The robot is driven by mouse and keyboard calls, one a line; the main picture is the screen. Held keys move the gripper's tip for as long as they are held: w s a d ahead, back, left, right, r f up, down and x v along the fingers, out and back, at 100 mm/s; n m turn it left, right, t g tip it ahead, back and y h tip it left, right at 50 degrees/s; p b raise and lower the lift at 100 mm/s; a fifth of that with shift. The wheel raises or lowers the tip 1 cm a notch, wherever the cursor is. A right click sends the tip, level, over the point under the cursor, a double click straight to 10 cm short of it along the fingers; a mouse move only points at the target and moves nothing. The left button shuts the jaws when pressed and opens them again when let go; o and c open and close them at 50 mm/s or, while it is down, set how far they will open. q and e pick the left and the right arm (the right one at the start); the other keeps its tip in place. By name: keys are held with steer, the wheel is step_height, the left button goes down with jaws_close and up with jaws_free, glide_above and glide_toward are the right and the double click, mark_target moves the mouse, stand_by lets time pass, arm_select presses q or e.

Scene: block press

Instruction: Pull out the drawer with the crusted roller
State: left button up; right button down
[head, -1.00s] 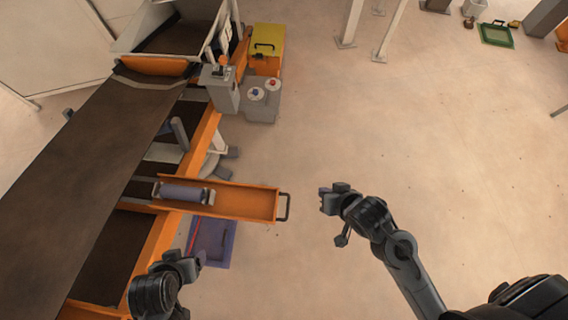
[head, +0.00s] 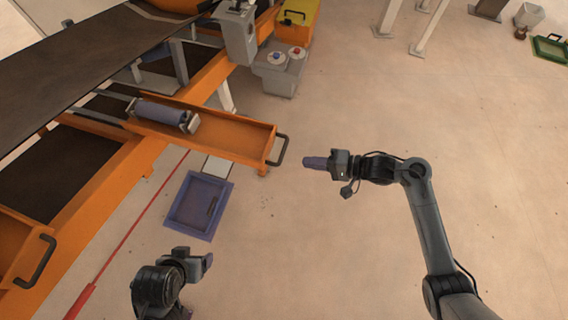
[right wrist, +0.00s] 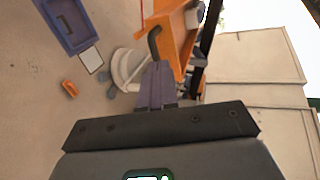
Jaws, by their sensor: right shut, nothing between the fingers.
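The orange drawer (head: 225,138) stands out from the conveyor frame in the head view, with a dark handle (head: 279,150) on its front. A blue-purple roller (head: 161,113) lies in its inner end between grey brackets; I cannot make out crust on it. My right gripper (head: 308,162) is shut and empty, a little right of the handle and apart from it in the picture. The right wrist view shows its purple fingers (right wrist: 155,84) just below the handle (right wrist: 154,43). My left gripper (head: 207,261) is low in the head view, away from the drawer; its jaw opening is unclear.
A second orange drawer front with a dark handle (head: 36,262) is at the lower left. A blue-purple tray (head: 170,218) lies on the floor below the drawer. A grey button box (head: 280,70) stands beside the frame. The floor to the right is mostly clear.

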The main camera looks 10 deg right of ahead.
mark_target(270, 146)
steer(key=shift+n+t, duration=0.3)
steer(key=w+a+b, duration=0.1)
steer(key=w+a, duration=0.1)
steer(key=w+a+f+b, duration=0.1)
steer(key=w+a, duration=0.1)
steer(key=w+a+f+b, duration=0.1)
steer(key=w+a+b, duration=0.1)
steer(key=a, duration=0.1)
steer(key=shift+w+a, duration=0.1)
steer(key=shift+w, duration=0.3)
arm_select(q)
steer(key=shift+s+x, duration=0.2)
steer(key=shift+x, duration=0.65)
steer(key=shift+s+x, duration=0.15)
steer(key=shift+x, duration=0.75)
steer(key=shift+s+x, duration=0.2)
steer(key=shift+x, duration=0.65)
arm_select(e)
steer(key=shift+w+a+f, duration=0.2)
steer(key=shift+w+a, duration=0.05)
steer(key=shift+a, duration=0.3)
arm_select(q)
steer(key=shift+a+f, duration=0.2)
